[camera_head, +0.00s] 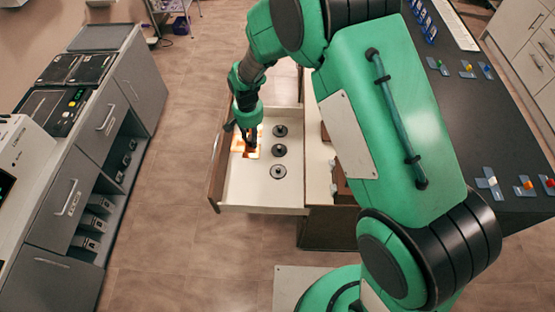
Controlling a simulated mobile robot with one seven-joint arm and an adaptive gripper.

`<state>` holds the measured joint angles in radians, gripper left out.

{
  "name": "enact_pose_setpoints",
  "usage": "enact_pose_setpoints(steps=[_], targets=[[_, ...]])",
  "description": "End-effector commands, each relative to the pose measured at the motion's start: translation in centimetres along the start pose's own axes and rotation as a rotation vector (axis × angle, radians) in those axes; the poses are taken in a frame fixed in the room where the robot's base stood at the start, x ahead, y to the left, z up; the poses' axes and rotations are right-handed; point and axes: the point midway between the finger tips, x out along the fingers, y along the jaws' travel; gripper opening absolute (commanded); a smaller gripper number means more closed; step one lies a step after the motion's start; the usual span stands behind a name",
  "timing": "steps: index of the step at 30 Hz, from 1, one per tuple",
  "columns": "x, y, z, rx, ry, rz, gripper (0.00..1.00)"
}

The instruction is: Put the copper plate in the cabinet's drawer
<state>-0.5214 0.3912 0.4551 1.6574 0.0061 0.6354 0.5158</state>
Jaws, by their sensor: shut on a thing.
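The cabinet's drawer (240,194) is pulled open and has a white inside and a brown front. My gripper (251,145) points down into the left part of the drawer. It is shut on the copper plate (252,155), a small shiny orange-brown piece partly hidden by the fingers. The plate is low, at or just above the drawer floor; I cannot tell whether it touches. Three dark round pieces (278,171) stand in a row in the drawer, to the right of the plate. The cabinet (318,180) is partly hidden behind my arm.
A dark worktop (450,90) with several small coloured items lies at right. A grey cabinet (70,200) with devices on top stands at left. The drawer's brown front edge (217,170) and walls surround my gripper. Bare floor (170,200) lies between the furniture.

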Motion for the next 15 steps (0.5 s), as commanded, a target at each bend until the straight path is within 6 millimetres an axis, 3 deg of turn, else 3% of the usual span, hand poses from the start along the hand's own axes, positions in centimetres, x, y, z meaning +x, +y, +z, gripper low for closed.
enact_pose_setpoints(steps=[1,6,12,15], targets=[[1.9,0.1,0.1,0.001,-0.005,0.003,0.0],[7.3,0.1,0.1,0.001,-0.004,0.003,0.0],[12.0,0.1,0.1,0.001,-0.003,0.002,0.0],[13.4,0.1,0.0,0.001,-0.001,0.001,0.0]])
